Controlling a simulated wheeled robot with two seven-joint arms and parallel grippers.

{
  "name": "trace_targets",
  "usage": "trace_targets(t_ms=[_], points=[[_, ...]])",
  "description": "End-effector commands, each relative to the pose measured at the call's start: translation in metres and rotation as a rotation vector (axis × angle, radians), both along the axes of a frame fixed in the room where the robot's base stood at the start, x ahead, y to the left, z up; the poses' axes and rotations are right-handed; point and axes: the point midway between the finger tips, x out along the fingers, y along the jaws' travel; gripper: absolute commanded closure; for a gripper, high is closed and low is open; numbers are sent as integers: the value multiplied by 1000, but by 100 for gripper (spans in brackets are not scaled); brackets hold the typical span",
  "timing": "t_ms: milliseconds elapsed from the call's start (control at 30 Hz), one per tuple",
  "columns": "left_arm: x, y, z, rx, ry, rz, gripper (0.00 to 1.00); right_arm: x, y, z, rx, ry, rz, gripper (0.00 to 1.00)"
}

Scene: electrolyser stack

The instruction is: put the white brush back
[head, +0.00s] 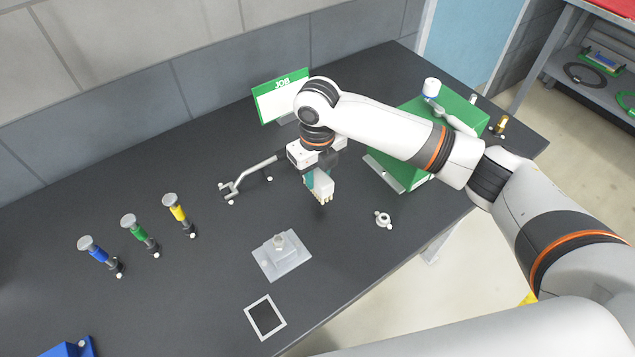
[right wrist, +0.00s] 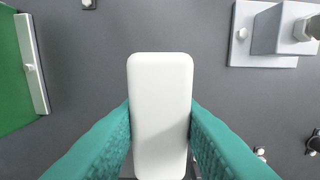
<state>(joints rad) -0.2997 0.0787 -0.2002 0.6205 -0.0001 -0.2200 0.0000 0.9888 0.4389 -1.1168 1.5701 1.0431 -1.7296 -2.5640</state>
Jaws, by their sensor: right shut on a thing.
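The white brush (head: 325,190) hangs over the middle of the dark bench in the head view, its bristles pointing down. In the right wrist view its smooth white back (right wrist: 160,115) fills the middle, between two teal fingers. My right gripper (head: 317,182) is shut on the brush and holds it above the bench. Behind and left of it, a grey bent rod with a forked end (head: 248,174) stands low on the bench. I cannot tell which thing is the brush's resting place. My left gripper is not in view.
A grey block on a plate (head: 282,256) and a white-framed dark square (head: 265,317) lie in front. Blue (head: 98,254), green (head: 138,232) and yellow (head: 178,212) tools stand left. A green box (head: 440,118) is right, a JOB sign (head: 281,96) behind. A small ring-like part (head: 383,219) lies front right.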

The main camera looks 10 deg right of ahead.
Motion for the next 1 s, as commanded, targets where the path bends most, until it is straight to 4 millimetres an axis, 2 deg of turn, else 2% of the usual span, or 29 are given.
trace_targets(t_ms=[133, 333, 700, 733, 833, 1000], points=[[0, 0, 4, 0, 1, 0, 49, 0, 0, -11, 0, 1, 0, 91], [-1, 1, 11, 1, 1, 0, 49, -1, 1, -37, 1, 1, 0, 91], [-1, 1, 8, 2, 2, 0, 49, 0, 0, -44, 1, -2, 0, 91], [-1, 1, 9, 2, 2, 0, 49, 0, 0, -43, 1, -2, 0, 65], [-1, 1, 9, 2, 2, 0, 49, 0, 0, -43, 1, -2, 0, 48], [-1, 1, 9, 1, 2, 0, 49, 0, 0, -42, 1, -2, 0, 48]])
